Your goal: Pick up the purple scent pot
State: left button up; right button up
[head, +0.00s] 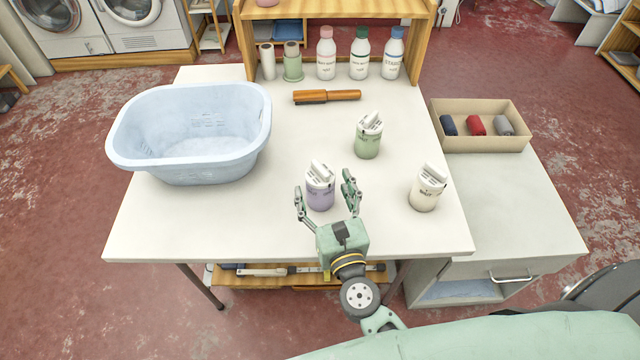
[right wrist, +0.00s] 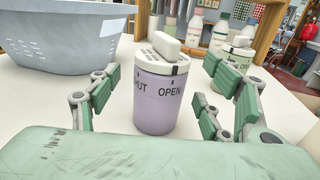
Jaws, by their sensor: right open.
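The purple scent pot (head: 320,190) stands upright on the white table (head: 250,220), with a white lid and a raised white block on top. My right gripper (head: 327,196) is open, with one finger on each side of the pot. In the right wrist view the purple scent pot (right wrist: 158,92) stands between the green finger pads, with a visible gap on both sides. The words "OPEN" and part of "SHUT" show on it. A green scent pot (head: 368,138) stands behind to the right, and a cream one (head: 426,190) stands further right. My left gripper is not in view.
A pale blue basin (head: 190,172) stands left of the pot. A wooden-handled brush (head: 327,96) lies behind. Several bottles stand under a wooden shelf (head: 335,12) at the back. A beige box (head: 480,145) with rolled cloths is on the right.

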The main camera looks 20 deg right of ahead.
aim_at(320, 179)
jog(key=w, duration=0.2)
jog(key=shift+w+d+r, duration=0.1)
jog(key=shift+w, duration=0.55)
jog(key=shift+c, duration=0.4)
jog(key=c, duration=0.9)
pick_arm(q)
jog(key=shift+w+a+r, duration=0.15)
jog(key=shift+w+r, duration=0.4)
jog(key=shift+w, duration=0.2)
pick_arm(e)
jog(key=c, duration=0.3)
pick_arm(q)
jog(key=shift+p, duration=0.3)
